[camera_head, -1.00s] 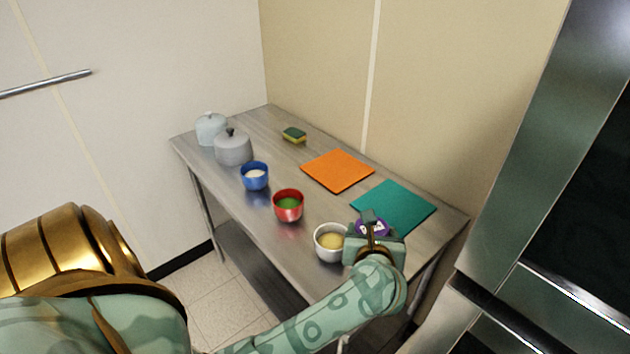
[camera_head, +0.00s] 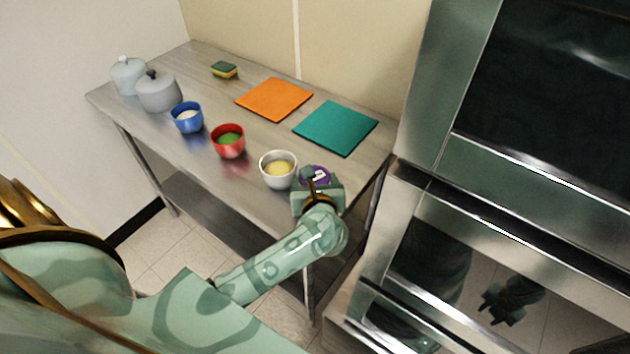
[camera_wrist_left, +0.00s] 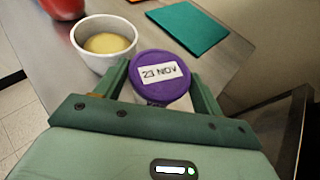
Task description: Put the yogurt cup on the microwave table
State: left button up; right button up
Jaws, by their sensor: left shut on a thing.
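The yogurt cup, with a purple lid (camera_head: 321,174) and a white label, is in my left gripper (camera_head: 316,182). In the left wrist view the lid (camera_wrist_left: 160,88) reads "23 NOV", and the two fingers of the left gripper (camera_wrist_left: 161,76) are shut on the cup's sides. The cup looks upright, close to the right of a white bowl (camera_head: 265,175) at the front edge of the steel table (camera_head: 205,170). I cannot tell how high its base is. No microwave can be made out for certain. My right gripper is not in view.
On the table are a red bowl (camera_head: 228,149), a blue bowl (camera_head: 187,126), two grey lidded pots (camera_head: 158,94), a sponge (camera_head: 224,70), an orange mat (camera_head: 274,98) and a teal mat (camera_head: 336,128). A tall steel appliance (camera_head: 470,180) with dark glass stands at the right.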

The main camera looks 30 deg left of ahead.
pick_arm(q)
jog(key=shift+f, duration=0.25)
jog(key=o, duration=1.1)
jog(key=shift+r, duration=0.1)
jog(key=shift+r, duration=0.2)
jog(key=shift+s+d+r, duration=0.1)
jog(key=shift+s+d, duration=0.15)
jog(key=p+v, duration=0.1)
jog(key=v, duration=1)
jog(key=shift+s+r, duration=0.1)
jog(key=shift+s, duration=0.1)
